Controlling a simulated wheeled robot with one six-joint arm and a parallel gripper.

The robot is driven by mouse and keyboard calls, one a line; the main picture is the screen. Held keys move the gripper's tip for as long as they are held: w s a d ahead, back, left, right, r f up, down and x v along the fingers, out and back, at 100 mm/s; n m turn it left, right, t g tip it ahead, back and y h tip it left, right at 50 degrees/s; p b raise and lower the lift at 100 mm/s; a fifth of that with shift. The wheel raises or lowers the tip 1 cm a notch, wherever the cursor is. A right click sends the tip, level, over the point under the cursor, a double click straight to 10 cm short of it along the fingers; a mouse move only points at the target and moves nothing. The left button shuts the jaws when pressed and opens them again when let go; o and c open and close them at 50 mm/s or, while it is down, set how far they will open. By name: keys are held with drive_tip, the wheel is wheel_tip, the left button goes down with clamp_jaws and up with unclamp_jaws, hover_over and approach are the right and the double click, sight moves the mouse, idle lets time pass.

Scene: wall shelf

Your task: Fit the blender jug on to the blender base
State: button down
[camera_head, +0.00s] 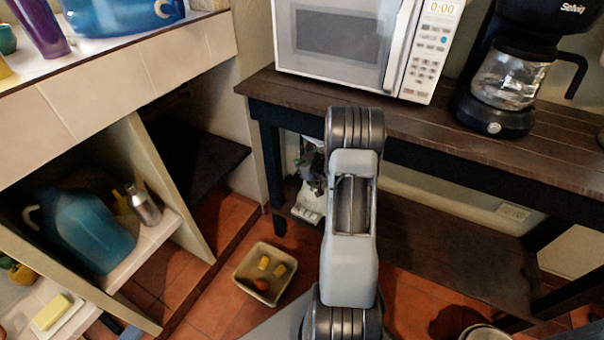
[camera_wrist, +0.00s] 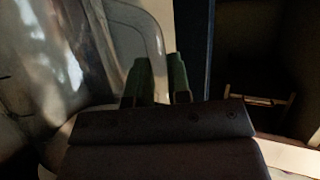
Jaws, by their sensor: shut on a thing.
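My gripper (camera_wrist: 158,82) is in the wrist view, its two greenish fingers shut on the handle (camera_wrist: 150,35) of the clear blender jug (camera_wrist: 45,60). The jug fills the left of that view, glossy and partly in shadow. A pale appliance with buttons, seemingly the blender base (camera_head: 307,213), stands under the wooden table, left of my arm. A greyish, glassy shape, perhaps the jug (camera_head: 309,165), shows just above it. I cannot tell whether the jug is seated on the base.
The dark wooden table (camera_head: 455,135) carries a white microwave (camera_head: 345,40) and a coffee maker (camera_head: 505,80). Its dark leg (camera_head: 271,165) stands close left of the base. A tray (camera_head: 244,270) with food lies on the tiled floor. A blue jug (camera_head: 85,235) sits on the left shelf.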

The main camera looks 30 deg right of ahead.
wheel_tip(320, 180, down, 5)
drive_tip(key=shift+w+r+b, duration=0.1)
drive_tip(key=shift+b, duration=1)
drive_tip(key=shift+d, duration=0.2)
drive_tip(key=shift+w, duration=0.1)
drive_tip(key=c, duration=1.5)
unclamp_jaws()
drive_tip(key=shift+f, duration=0.35)
drive_tip(key=o, duration=0.4)
drive_tip(key=shift+r, duration=0.15)
